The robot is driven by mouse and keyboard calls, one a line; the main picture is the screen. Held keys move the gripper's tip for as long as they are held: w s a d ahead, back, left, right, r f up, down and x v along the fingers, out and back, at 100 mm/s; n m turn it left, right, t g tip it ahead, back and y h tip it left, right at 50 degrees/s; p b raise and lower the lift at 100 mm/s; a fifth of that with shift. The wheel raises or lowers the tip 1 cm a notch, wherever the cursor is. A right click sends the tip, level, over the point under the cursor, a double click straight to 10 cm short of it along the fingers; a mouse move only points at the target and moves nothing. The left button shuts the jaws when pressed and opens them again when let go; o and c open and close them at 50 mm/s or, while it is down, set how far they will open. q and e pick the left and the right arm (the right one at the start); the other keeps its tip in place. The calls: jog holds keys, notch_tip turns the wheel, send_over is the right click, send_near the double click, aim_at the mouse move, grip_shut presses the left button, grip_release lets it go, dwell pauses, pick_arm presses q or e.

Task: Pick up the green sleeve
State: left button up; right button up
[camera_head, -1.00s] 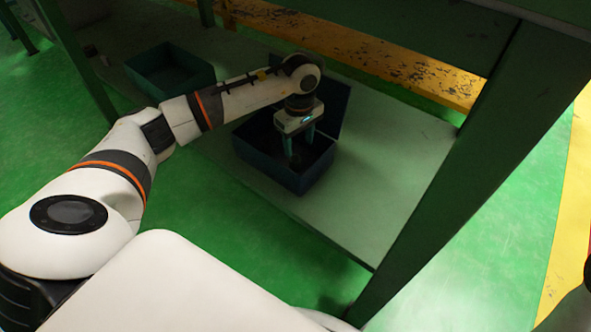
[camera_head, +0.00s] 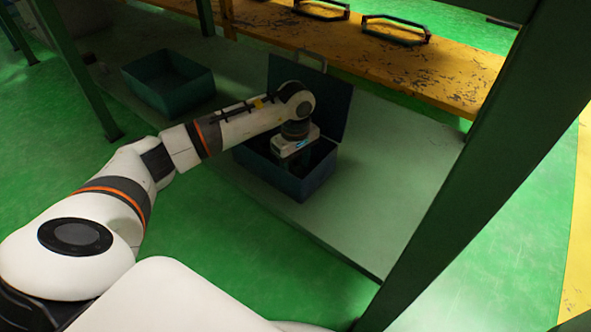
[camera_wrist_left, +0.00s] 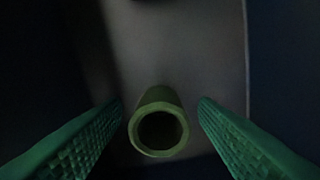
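The green sleeve (camera_wrist_left: 158,101) is a short hollow tube in the left wrist view, with its open end facing the camera. My left gripper (camera_wrist_left: 160,103) is open, with one green ridged finger on each side of the sleeve and a visible gap on both sides. In the head view my left gripper (camera_head: 291,165) reaches down into a dark blue open box (camera_head: 303,186), and its fingers are mostly hidden there. The sleeve cannot be made out in the head view. My right gripper is not in view.
The box stands on a grey-green shelf (camera_head: 385,180) with its lid (camera_head: 325,97) raised behind. An empty blue-green bin (camera_head: 178,103) stands to the left. A green post (camera_head: 470,165) rises at the right. A yellow worn beam (camera_head: 400,70) with handles runs behind.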

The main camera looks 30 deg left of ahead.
pick_arm(q)
jog(key=c, duration=0.9)
jog(key=shift+r, duration=0.1)
jog(key=shift+c, duration=0.2)
